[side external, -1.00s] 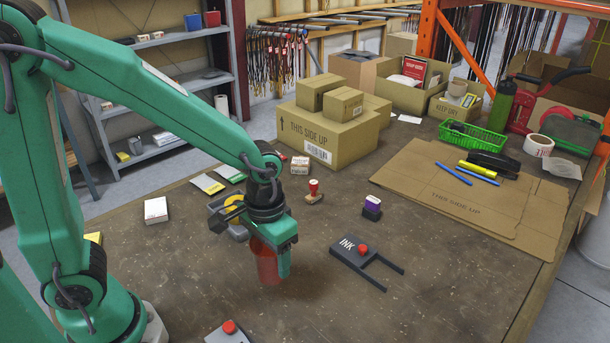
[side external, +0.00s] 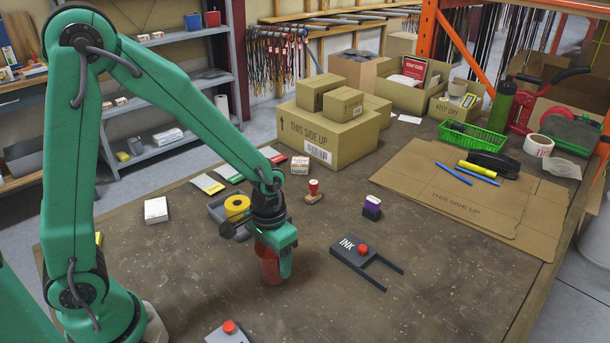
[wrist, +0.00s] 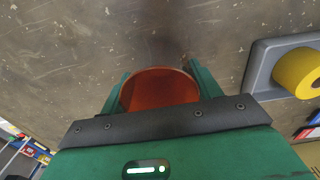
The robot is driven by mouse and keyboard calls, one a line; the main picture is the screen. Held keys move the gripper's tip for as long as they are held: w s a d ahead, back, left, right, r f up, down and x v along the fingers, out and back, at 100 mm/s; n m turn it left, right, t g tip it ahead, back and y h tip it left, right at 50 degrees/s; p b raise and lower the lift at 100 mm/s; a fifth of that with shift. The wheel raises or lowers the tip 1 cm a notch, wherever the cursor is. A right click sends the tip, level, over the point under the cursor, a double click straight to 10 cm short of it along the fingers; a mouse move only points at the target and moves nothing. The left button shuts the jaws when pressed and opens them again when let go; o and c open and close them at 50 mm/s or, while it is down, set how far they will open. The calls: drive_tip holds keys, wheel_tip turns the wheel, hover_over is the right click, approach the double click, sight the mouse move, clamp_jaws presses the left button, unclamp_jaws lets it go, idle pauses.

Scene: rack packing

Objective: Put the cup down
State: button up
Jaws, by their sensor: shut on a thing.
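The cup (side external: 267,264) is reddish-orange and upright between the fingers of my gripper (side external: 274,262). My gripper points down and is shut on the cup. In the side view the cup is at or just above the table; I cannot tell whether its base touches. In the wrist view the cup (wrist: 160,89) shows its round rim and orange inside, with a green finger of my gripper (wrist: 160,95) on each side. The cup's inside looks empty.
A grey dispenser with a yellow tape roll (side external: 237,206) stands close behind my gripper. Bare table (side external: 320,300) lies between.

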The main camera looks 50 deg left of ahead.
drive_tip(key=shift+f, duration=0.45)
drive_tip(key=shift+f, duration=0.15)
drive_tip(key=o, duration=1)
drive_tip(key=shift+r, duration=0.2)
drive_tip(key=shift+r, duration=6)
